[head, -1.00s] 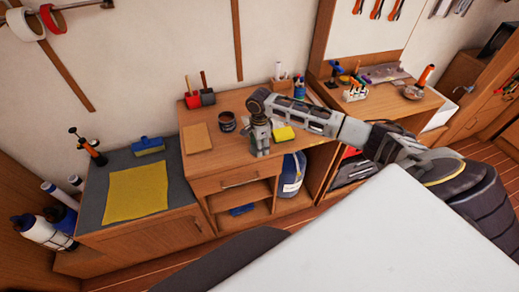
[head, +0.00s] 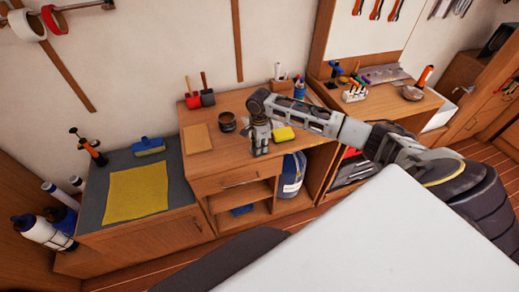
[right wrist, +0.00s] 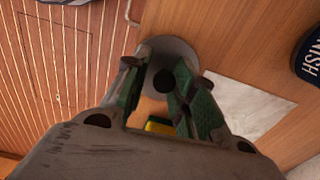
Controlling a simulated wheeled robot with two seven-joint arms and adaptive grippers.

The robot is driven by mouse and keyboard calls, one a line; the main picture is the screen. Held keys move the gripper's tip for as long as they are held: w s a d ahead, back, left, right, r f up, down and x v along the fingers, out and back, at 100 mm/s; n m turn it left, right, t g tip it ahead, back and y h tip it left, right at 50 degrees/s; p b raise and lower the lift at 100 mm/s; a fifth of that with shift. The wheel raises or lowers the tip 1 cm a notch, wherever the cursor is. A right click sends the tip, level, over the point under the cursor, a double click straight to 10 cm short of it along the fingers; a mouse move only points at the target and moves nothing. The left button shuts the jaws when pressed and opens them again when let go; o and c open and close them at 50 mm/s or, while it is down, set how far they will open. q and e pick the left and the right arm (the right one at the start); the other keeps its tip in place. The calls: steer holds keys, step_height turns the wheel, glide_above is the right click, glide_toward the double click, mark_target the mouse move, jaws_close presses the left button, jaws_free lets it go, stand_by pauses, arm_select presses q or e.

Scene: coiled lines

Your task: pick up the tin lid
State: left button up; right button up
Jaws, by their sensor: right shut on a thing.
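The tin lid (right wrist: 172,47) is a round grey disc with a dark knob in its middle, seen in the right wrist view against the wooden worktop. My right gripper (right wrist: 159,78) is shut on the lid's knob, with a green-padded finger on each side. In the head view, my right gripper (head: 260,152) points down at the front of the middle worktop. The lid cannot be made out there. Whether the lid touches the worktop is not clear. My left gripper is not in view.
A dark tin (head: 228,122) stands behind and left of the gripper on the worktop (head: 215,158). A yellow sponge (head: 283,134) lies close on its right. A tan sheet (head: 197,138) lies at the left. The worktop's front edge is near the gripper.

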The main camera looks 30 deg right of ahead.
steer(key=shift+s+f, duration=0.25)
steer(key=shift+f, duration=0.05)
steer(key=shift+w+r, duration=0.15)
steer(key=shift+r, duration=0.3)
jaws_close()
step_height(320, 180, up, 9)
steer(key=shift+w+r, duration=0.1)
steer(key=shift+r, duration=0.05)
